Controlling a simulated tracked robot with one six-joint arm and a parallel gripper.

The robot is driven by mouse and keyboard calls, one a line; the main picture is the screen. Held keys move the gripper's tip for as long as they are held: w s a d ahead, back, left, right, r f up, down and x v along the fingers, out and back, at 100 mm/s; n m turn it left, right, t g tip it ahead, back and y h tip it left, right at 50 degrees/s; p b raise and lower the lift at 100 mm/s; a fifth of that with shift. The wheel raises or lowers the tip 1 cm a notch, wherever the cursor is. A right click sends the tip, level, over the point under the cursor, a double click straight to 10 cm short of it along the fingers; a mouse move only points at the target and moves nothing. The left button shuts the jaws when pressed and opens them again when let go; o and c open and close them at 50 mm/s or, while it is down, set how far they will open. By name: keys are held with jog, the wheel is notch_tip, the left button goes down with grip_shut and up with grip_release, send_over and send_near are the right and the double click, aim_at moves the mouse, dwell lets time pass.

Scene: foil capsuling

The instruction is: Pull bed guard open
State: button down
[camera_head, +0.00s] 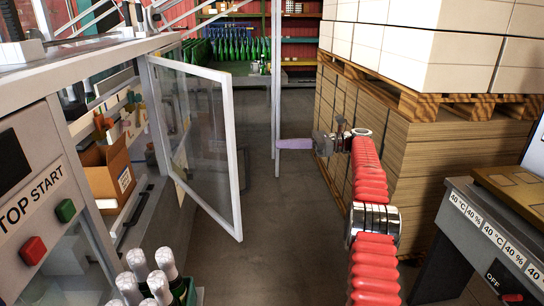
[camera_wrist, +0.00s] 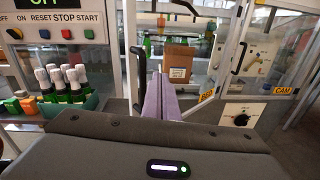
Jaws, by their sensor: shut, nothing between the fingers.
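In the head view a clear guard panel in a pale frame (camera_head: 232,155) stands swung out from the machine at an angle. My gripper (camera_head: 280,143) is right of its free edge, apart from it, with lilac fingers pointing left. The fingers (camera_wrist: 160,95) are shut and empty in the wrist view. A dark upright handle (camera_wrist: 137,75) shows just left of them there, on or near a pale frame post. A yellow label (camera_wrist: 207,95), apparently reading BED, sits right of the fingers. I cannot tell whether the fingers touch the handle.
A cardboard box (camera_head: 108,172) stands inside the machine. White-topped bottles (camera_head: 158,285) stand at the front left. A loaded pallet (camera_head: 440,105) is close right of my arm, and a control console (camera_head: 500,230) is at the lower right. The floor (camera_head: 280,235) between guard and pallet is clear.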

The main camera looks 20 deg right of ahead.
jog(key=s+a+r+n+g+h, duration=0.1)
jog(key=s+a+r+n+h, duration=0.25)
jog(key=a, duration=0.45)
jog(key=s+a+r+n+h, duration=0.2)
jog(key=s+a+r+h, duration=0.15)
jog(key=a, duration=0.55)
jog(key=s+a+f+n+h, duration=0.1)
jog(key=s+a+n+h, duration=0.15)
jog(key=s, duration=0.55)
jog(key=s+a+f+n+h, duration=0.1)
jog(key=s+a+n+h, duration=0.15)
jog(key=s, duration=0.45)
jog(key=s+d+f+n+h, duration=0.1)
jog(key=s+f+n, duration=0.3)
jog(key=s, duration=0.4)
jog(key=s+d+f+n+h, duration=0.1)
jog(key=s+f+n+h, duration=0.1)
jog(key=s, duration=0.5)
jog(key=s+d+f+n+t+h, duration=0.1)
jog(key=s+f+n+h, duration=0.1)
jog(key=s+f+n, duration=0.3)
jog(key=s+n, duration=0.1)
jog(key=s, duration=0.2)
jog(key=shift+s+f, duration=0.3)
jog(key=shift+a, duration=0.15)
